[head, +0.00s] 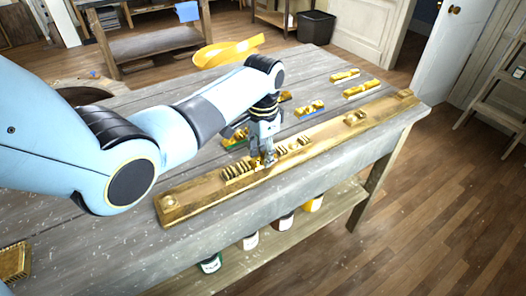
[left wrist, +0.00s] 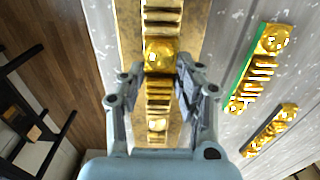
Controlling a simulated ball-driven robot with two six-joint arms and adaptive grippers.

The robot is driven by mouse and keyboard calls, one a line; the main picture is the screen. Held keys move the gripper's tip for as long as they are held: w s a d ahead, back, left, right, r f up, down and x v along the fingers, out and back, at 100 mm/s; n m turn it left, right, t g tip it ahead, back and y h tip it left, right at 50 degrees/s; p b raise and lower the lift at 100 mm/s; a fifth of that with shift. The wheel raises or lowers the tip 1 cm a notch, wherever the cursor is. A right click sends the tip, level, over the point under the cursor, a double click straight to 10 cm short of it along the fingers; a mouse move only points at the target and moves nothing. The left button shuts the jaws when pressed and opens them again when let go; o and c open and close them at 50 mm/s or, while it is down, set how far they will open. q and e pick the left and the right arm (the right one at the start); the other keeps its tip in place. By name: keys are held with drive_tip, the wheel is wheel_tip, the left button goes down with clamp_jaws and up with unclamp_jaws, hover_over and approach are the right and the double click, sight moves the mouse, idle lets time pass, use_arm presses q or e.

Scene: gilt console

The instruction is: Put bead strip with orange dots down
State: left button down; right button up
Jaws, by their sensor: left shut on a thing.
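My left gripper (head: 264,160) is shut on a gilt bead strip, low over the long gilt rail (head: 325,132) that lies along the table's front edge. In the left wrist view the gripper (left wrist: 160,74) has its fingers on either side of the gold strip (left wrist: 159,56), which shows a round boss and ridges. Orange dots cannot be made out on it. I cannot tell whether the strip touches the rail. In the head view, ridged gold pieces show on the rail on both sides of the fingers, at left (head: 238,171) and right (head: 294,146). My right gripper is not in view.
Loose gilt strips lie behind the rail: one with a green edge (left wrist: 246,72), one with a blue edge (head: 310,108), and others farther back (head: 362,89). Jars (head: 250,241) stand on the shelf below.

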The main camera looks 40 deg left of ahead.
sight(263, 155)
use_arm(q)
drive_tip(key=shift+f, duration=0.15)
drive_tip(key=c, duration=0.9)
unclamp_jaws()
drive_tip(key=shift+r, duration=0.65)
wheel_tip(263, 155, up, 11)
drive_tip(key=shift+r, duration=0.1)
